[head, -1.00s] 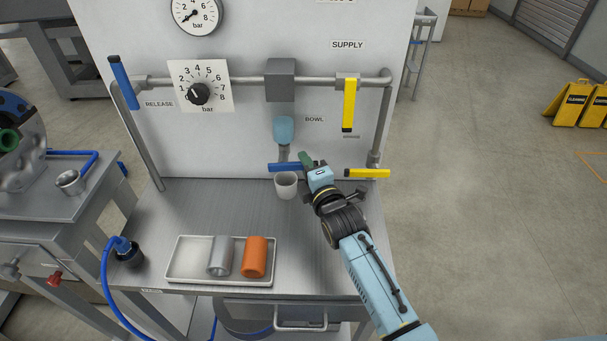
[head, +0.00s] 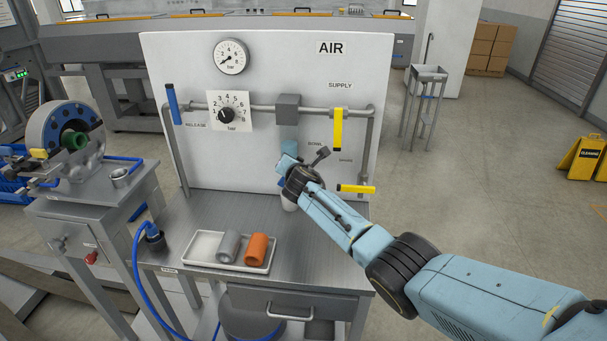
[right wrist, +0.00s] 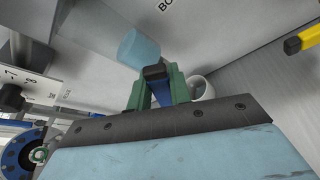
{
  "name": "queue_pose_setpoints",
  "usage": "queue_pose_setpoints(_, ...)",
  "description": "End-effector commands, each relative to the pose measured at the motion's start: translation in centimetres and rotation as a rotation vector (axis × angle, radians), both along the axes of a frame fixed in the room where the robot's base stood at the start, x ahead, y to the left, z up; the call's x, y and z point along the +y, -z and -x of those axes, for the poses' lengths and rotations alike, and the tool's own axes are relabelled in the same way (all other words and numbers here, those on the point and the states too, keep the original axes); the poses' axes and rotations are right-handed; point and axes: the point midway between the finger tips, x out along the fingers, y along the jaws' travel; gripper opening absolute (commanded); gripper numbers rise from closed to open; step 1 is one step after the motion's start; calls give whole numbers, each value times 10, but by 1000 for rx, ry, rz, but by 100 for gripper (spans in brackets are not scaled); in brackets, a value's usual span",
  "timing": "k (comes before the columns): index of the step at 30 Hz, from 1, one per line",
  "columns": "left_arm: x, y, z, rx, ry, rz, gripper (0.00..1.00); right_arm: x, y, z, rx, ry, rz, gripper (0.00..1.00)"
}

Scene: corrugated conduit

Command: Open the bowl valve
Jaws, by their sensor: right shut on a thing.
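The light blue bowl (head: 290,147) hangs under a grey block on the panel's pipe; it also shows in the right wrist view (right wrist: 139,48). The blue bowl valve handle (right wrist: 161,93) is just below it. My right gripper (right wrist: 158,84) has its green fingers shut on this handle, one finger on each side. In the head view the wrist hides the fingers and nearly all of the handle, so its exact angle is hard to tell. A white cup (head: 289,204) stands below, partly hidden; it also shows in the right wrist view (right wrist: 200,88). My left gripper is out of view.
The yellow supply handle (head: 338,128) hangs down, and another yellow handle (head: 356,189) lies level at lower right. The blue release handle (head: 173,104) is at left. A white tray (head: 200,249) with grey and orange cylinders sits on the bench.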

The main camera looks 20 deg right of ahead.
Motion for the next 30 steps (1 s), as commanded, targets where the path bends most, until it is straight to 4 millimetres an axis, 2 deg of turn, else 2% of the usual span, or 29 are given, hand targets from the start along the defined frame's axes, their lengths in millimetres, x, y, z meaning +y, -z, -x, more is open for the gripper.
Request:
queue_pose_setpoints(6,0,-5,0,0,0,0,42,17,-7,-11,106,-7,183,0)
queue_pose_setpoints(15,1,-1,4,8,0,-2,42,29,-7,-13,220,-10,375,0)
queue_pose_setpoints(30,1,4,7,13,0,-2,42,36,-6,-13,298,-11,503,0)
